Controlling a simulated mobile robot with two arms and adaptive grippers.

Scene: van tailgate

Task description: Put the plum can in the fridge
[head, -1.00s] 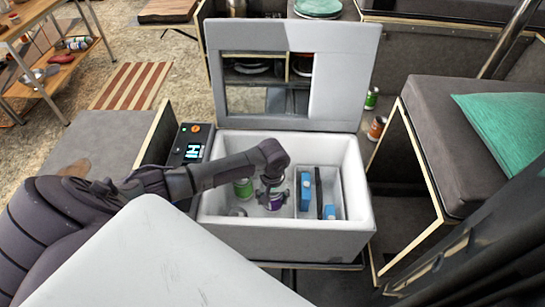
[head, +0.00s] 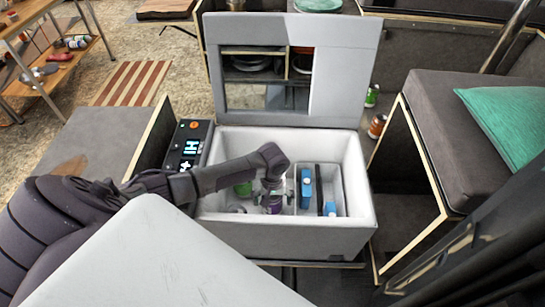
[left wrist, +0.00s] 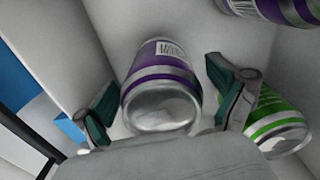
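The plum can, purple with silver bands (head: 272,205), is inside the open white cool-box fridge (head: 290,238), in its larger left compartment. It also shows in the left wrist view (left wrist: 160,68), with its silver end toward the camera. My left gripper (head: 275,190) reaches down into the fridge. Its fingers (left wrist: 170,100) are spread on either side of the can, with a gap visible on the right side. A green can (left wrist: 275,125) is beside the right finger. Another purple can (left wrist: 285,8) is at the top right of the wrist view. My right gripper is not in view.
The fridge lid (head: 340,72) stands open behind. Blue-topped cartons (head: 307,188) occupy the right compartment behind a divider. A control panel (head: 187,145) is on the left. A green can (head: 371,97) and an orange-brown can (head: 377,126) stand by the cushioned bench (head: 440,130).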

